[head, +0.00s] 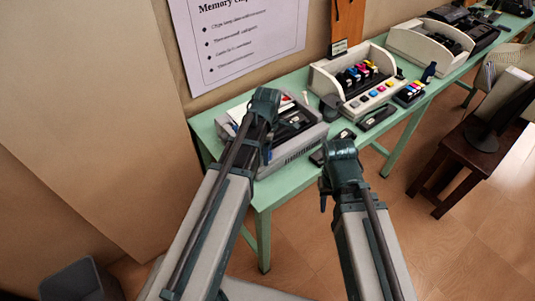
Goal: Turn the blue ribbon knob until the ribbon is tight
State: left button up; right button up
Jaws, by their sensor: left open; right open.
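A grey machine (305,147) with a dark open interior sits at the near left end of the green table. I cannot make out a blue ribbon knob on it; my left arm covers part of the machine. My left gripper (266,142) is at the machine's left part, partly hidden by its own arm; I cannot tell whether it touches. My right gripper (325,190) is open, in front of the table's front edge, right of the machine, with nothing seen in it.
The green table (205,127) runs to the back right. On it are a white ink-cartridge unit (323,82), a dark bottle (429,72) and another pale machine (412,42). A dark wooden stand (452,160) is at the right. A grey bin (80,282) is at lower left. Floor between is clear.

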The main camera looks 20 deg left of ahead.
pick_arm(q)
grip_shut()
jog(key=shift+m, duration=0.4)
